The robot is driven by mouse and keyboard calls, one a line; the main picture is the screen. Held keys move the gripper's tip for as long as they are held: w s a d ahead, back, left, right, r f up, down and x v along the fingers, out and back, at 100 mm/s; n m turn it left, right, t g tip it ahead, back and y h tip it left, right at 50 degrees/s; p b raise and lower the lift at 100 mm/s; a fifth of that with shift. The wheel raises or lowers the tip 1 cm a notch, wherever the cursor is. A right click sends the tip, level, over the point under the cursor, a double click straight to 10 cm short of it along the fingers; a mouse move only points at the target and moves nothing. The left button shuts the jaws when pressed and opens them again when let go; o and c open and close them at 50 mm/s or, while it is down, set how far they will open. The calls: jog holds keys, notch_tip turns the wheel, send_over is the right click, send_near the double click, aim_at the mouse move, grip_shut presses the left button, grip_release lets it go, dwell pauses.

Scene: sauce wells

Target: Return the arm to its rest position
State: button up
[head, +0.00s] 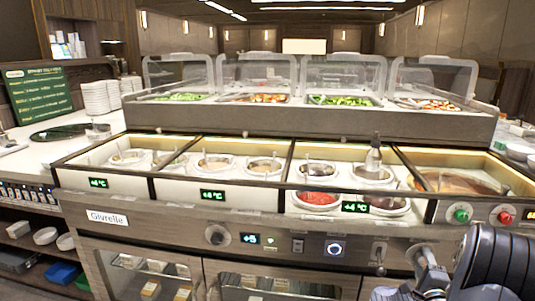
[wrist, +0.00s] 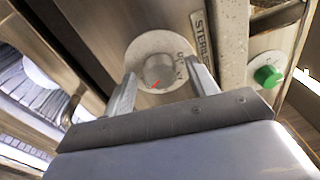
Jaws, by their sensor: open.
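My gripper (wrist: 162,72) is open in the wrist view, with one finger on each side of a round grey knob (wrist: 157,68). The knob has a red mark and sits on a pale round plate with small lettering. I cannot tell whether the fingers touch the knob. In the head view my arm (head: 485,265) reaches in from the lower right to the front panel of the counter. It hides much of the panel there, and the fingertips are hard to make out in that view.
A green button (head: 460,214) and a red button (head: 503,216) are on the panel close to my arm; the green one also shows in the wrist view (wrist: 268,76). Sauce wells, with a ladle (head: 374,158) in one, lie just above. Glass guards (head: 258,73) stand behind.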

jog(key=shift+s, duration=0.1)
dwell(0.3)
jog(key=r+p+v, duration=0.1)
jog(key=v, duration=1)
jog(key=x, duration=0.7)
jog(key=f+b+x, duration=0.1)
jog(key=x, duration=0.3)
jog(key=shift+w, duration=0.25)
jog(key=shift+s+f+n, duration=0.15)
jog(key=shift+n, duration=0.35)
jog(key=n+b, duration=0.1)
jog(key=n, duration=0.2)
jog(key=shift+s, duration=0.1)
jog(key=n+t+y+b, duration=0.1)
jog(key=n, duration=0.6)
jog(key=shift+d+n+b, duration=0.1)
jog(key=shift+n+b, duration=0.3)
jog(key=n+y, duration=0.1)
jog(key=n, duration=0.5)
jog(key=shift+d+n+b, duration=0.1)
jog(key=shift+n+b, duration=0.2)
jog(key=shift+b, duration=0.1)
jog(key=n, duration=0.6)
jog(key=shift+y, duration=0.4)
